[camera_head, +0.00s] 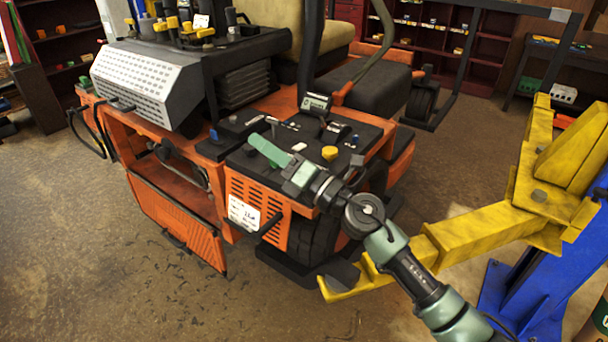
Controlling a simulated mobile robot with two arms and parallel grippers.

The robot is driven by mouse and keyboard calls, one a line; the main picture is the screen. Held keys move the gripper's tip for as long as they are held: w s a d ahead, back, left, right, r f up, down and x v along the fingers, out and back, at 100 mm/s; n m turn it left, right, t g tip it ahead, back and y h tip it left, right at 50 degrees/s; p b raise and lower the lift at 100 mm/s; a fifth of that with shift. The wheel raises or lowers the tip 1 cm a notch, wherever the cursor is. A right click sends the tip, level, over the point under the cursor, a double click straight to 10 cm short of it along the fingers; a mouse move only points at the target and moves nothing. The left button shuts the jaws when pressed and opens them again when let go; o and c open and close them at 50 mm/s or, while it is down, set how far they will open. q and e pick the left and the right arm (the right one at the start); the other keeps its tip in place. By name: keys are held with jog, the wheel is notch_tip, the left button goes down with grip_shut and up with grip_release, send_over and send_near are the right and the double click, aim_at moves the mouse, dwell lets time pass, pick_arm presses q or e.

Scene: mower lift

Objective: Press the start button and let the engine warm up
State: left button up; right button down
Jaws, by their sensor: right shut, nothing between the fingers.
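An orange ride-on mower (176,205) stands in the middle of the view. Its black control panel (262,172) carries several knobs and levers, among them a yellow knob (329,153), a pale button-like part (299,146) and a blue piece (213,134). I cannot tell which of these is the start button. My right gripper (256,142) is shut and empty. Its green fingers lie over the left part of the panel and hide some of it. I cannot tell whether the fingertips touch the panel. My left gripper is out of view.
A yellow lift arm (470,232) on a blue post (532,290) stands at the right, near my right arm, its end reaching under the mower's side. Shelves (474,45) line the back. The floor at the lower left is clear.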

jog(key=a+n+g+h, duration=0.1)
jog(key=a+n+g, duration=0.4)
jog(key=n, duration=0.4)
jog(key=w+d+n+h, duration=0.3)
jog(key=w+d+h, duration=0.1)
jog(key=d+h, duration=0.1)
jog(key=w+d+f+n+h, duration=0.1)
jog(key=w+d+n+h, duration=0.1)
jog(key=w+d+h, duration=0.2)
jog(key=d+h, duration=0.2)
jog(key=d, duration=0.2)
jog(key=shift+w+d+f+n, duration=0.2)
jog(key=shift+w+n, duration=0.15)
jog(key=shift+n, duration=0.05)
notch_tip(320, 180, down, 7)
jog(key=b, duration=0.3)
jog(key=shift+f, duration=0.2)
jog(key=shift+f+b, duration=0.7)
jog(key=shift+b, duration=0.2)
